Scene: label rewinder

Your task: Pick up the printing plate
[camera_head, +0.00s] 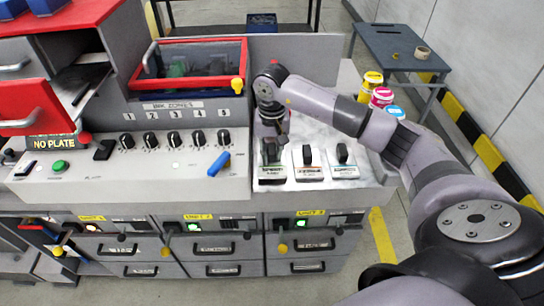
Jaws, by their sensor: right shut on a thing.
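Three small printing plates with dark upright grips and white labelled bases stand in a row on the pale right end of the counter. They are the left plate (271,171), the middle plate (308,171) and the right plate (343,171). My right gripper (270,142) reaches down over the left plate and is shut on its dark grip. The fingers partly hide that grip. The plate's base appears at counter level; I cannot tell whether it touches the surface. My left gripper is not in view.
The machine's sloped panel has black knobs (172,139) and a blue lever (219,164). A red-framed window (190,68) stands behind it. Yellow (371,86), pink (381,98) and blue-topped cans stand close behind my right arm. A dark side table (400,48) is at the back right.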

